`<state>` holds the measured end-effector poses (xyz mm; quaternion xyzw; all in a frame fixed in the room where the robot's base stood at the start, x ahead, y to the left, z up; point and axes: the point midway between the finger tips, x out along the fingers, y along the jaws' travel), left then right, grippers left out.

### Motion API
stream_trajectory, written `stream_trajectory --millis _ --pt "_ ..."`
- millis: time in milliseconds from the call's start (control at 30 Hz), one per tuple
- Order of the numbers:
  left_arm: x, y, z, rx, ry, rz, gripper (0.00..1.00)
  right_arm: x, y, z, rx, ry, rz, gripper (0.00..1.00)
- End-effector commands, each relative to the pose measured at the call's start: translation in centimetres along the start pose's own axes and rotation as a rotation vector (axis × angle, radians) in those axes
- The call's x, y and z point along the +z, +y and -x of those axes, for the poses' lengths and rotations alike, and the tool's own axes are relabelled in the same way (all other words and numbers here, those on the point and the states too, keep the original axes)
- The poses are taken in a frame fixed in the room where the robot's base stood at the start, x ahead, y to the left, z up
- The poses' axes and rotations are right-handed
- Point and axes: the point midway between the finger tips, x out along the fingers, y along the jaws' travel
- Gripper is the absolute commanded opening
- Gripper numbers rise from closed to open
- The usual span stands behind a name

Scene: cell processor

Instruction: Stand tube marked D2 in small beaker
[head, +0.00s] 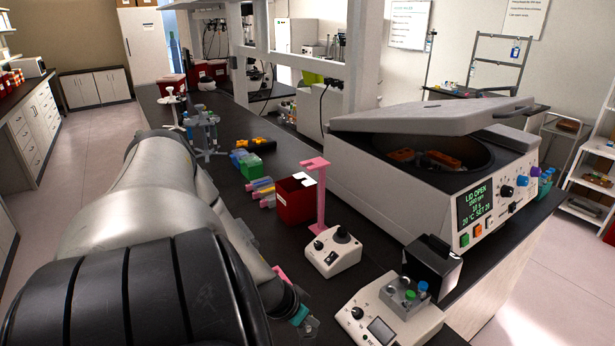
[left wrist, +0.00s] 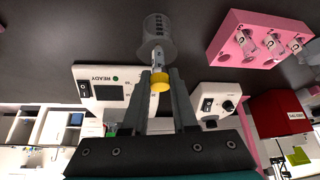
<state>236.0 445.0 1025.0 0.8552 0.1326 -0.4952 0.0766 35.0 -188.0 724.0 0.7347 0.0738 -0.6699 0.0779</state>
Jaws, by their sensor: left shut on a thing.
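In the left wrist view, my left gripper (left wrist: 160,77) is shut on a tube with a yellow cap (left wrist: 160,84). The tube's clear body (left wrist: 159,62) points away from the gripper toward the small beaker (left wrist: 157,26), a clear graduated cup on the dark bench. The tube's lower end overlaps the beaker's mouth in this view; I cannot tell how deep it is inside. The mark on the tube is not readable. In the head view my left gripper (head: 301,316) is low at the bench's near side, mostly hidden by my arm. My right gripper is not seen.
A pink rack (left wrist: 232,46) with several tubes lies to the beaker's right in the wrist view. A white device marked READY (left wrist: 90,76), a knobbed device (head: 332,252), a red bin (head: 296,203) and an open-lidded centrifuge (head: 350,165) stand nearby.

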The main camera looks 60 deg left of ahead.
Motion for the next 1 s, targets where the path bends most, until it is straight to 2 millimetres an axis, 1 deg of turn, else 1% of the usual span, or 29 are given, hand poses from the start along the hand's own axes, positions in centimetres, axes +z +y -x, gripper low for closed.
stream_trajectory --millis 1000 --pt "0.8 0.0 -1.4 0.000 0.000 0.000 0.00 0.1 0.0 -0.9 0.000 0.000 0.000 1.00"
